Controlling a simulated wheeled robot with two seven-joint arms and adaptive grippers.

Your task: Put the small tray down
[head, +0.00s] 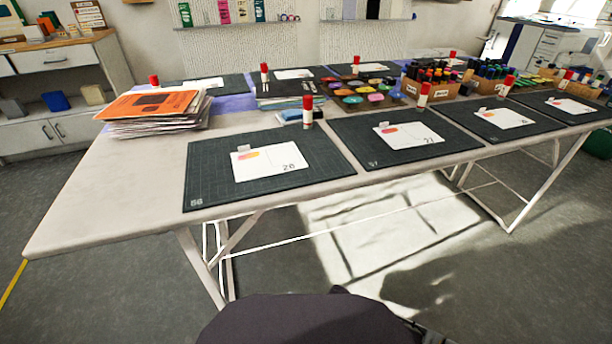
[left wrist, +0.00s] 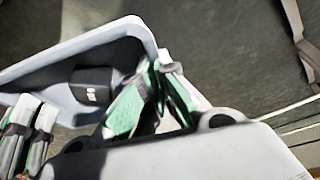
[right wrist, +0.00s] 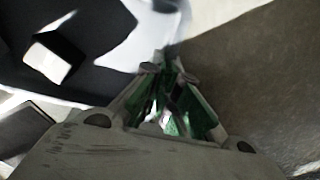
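The small tray (left wrist: 137,30) is a pale blue-grey open container in the left wrist view, seen from above with its lower part cut off or hidden. My left gripper (left wrist: 163,66) has green-padded fingers drawn together at the tray's near right rim. They appear to pinch this rim, though the contact is partly hidden by the fingers. A black block with a small white label (left wrist: 95,88) lies inside the tray. Neither gripper nor the tray shows in the head view.
A pale table (head: 120,200) carries dark cutting mats (head: 210,167) with white cards (head: 268,162) and glue sticks. A stack of papers with an orange top (head: 150,104) stands at the left. The table's front left corner is bare. Wooden pen boxes (head: 432,88) stand farther back.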

